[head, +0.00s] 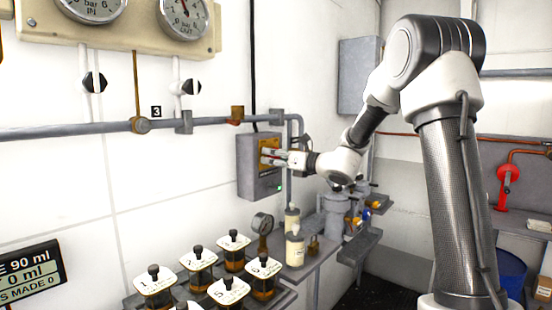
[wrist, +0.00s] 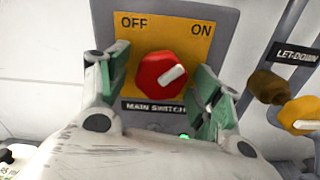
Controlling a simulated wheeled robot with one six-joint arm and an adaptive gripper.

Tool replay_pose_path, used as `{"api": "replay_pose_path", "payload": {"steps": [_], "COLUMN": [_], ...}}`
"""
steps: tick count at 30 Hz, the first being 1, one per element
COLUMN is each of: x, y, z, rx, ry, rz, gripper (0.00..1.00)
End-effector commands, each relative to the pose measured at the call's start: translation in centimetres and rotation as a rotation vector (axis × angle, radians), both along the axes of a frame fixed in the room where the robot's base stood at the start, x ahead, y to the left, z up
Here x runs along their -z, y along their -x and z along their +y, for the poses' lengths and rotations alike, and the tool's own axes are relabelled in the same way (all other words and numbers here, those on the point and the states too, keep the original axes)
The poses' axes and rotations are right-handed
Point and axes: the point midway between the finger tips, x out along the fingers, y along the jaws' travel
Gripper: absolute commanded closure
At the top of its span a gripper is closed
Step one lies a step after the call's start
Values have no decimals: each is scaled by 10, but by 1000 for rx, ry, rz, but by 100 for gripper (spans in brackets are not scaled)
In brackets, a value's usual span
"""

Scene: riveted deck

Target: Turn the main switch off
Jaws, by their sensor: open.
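The main switch is a red round knob (wrist: 162,82) with a white pointer mark, on a yellow plate (wrist: 193,47) marked OFF at left and ON at right. In the wrist view the white mark points up and right, toward ON. A green lamp (wrist: 184,136) glows below the plate. The plate sits on a grey switch box (head: 251,180) on the wall in the head view. My gripper (wrist: 160,90) is open, its green-padded fingers on the left and right of the knob with gaps showing. In the head view my gripper (head: 278,158) is at the box front and hides the knob.
Below stand several lidded jars (head: 199,262), a small gauge (head: 262,223) and a pale bottle (head: 295,248). In the wrist view a yellow knob (wrist: 300,115) labelled LET-DOWN is right of the box.

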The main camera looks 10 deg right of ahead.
Motion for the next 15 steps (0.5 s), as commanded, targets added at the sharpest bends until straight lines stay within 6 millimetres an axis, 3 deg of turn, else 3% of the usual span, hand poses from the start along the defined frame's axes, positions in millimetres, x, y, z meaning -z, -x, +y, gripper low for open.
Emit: {"api": "replay_pose_path", "payload": {"steps": [6,13,15], "x": [0,0,0], "y": [0,0,0], "z": [0,0,0], "rx": [0,0,0], "ry": [0,1,1], "rz": [0,-1,-1], "gripper": [37,79,81]}}
